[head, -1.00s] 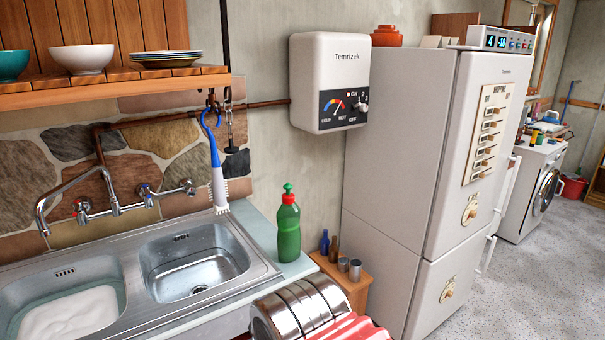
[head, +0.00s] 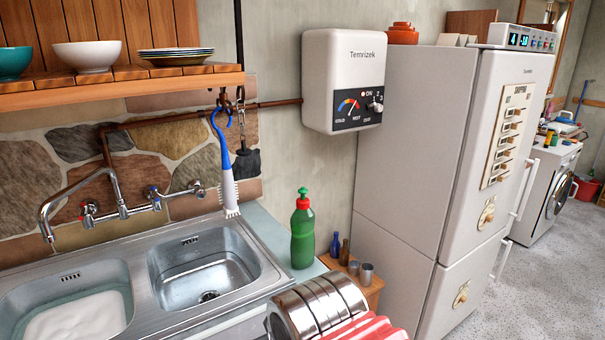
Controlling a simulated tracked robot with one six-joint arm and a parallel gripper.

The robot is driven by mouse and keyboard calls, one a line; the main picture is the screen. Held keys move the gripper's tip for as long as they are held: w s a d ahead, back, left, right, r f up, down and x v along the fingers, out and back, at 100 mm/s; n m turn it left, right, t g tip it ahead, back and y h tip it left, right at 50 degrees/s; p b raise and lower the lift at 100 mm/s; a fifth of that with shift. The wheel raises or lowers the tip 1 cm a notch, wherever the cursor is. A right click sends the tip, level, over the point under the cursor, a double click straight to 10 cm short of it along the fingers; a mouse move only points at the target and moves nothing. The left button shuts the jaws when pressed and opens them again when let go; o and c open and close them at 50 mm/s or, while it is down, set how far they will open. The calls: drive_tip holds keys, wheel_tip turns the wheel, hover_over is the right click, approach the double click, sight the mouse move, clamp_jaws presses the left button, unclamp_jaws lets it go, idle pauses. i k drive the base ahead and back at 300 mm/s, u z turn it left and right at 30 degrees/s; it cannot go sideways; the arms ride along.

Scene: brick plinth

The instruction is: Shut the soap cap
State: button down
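The soap is a green bottle (head: 303,235) standing upright on the pale counter at the right end of the sink. It has a red collar (head: 303,203) and a small green cap (head: 303,192) on top. The cap is too small here to tell whether it is open or shut. My gripper is not in view, and nothing is seen touching the bottle.
A steel double sink (head: 205,265) lies left of the bottle, with a hanging brush (head: 228,185) above it. A white heater (head: 343,80) hangs above and behind. A fridge (head: 440,150) stands right. Silver ribbed metal (head: 315,308) and red ribbed material (head: 368,328) fill the bottom foreground.

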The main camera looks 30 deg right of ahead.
sight(302, 191)
drive_tip(key=i, duration=0.85)
drive_tip(key=u, duration=0.05)
